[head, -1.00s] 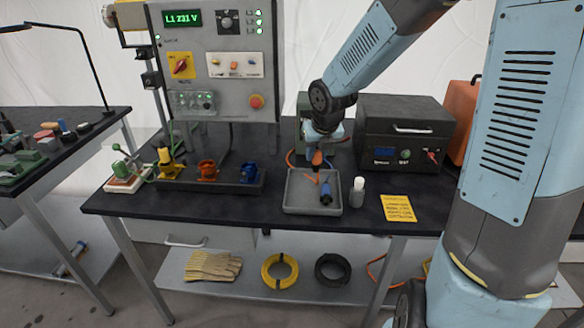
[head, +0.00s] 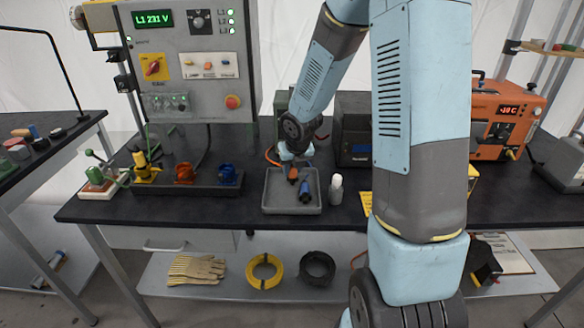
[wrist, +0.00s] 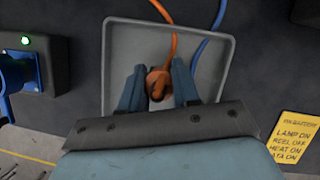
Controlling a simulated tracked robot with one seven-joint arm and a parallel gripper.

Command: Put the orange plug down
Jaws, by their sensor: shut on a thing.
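The orange plug (head: 292,173) is in my gripper (head: 293,164), whose jaws are shut on it. In the wrist view the plug (wrist: 158,83) sits between the two fingers (wrist: 158,90), with its orange cable running up. The plug is low over the grey tray (head: 270,207); I cannot tell whether it touches the floor. The tray's rim (wrist: 110,45) surrounds it in the wrist view. A blue plug (head: 305,191) lies in the tray, just right of the orange one. In the wrist view only its blue cable (wrist: 205,40) shows clearly.
A white bottle (head: 335,190) stands close to the tray's right side. A rack with yellow, orange and blue sockets (head: 190,188) is to the left. A dark box (head: 352,135) stands behind, and a yellow note (wrist: 296,137) lies right of the tray.

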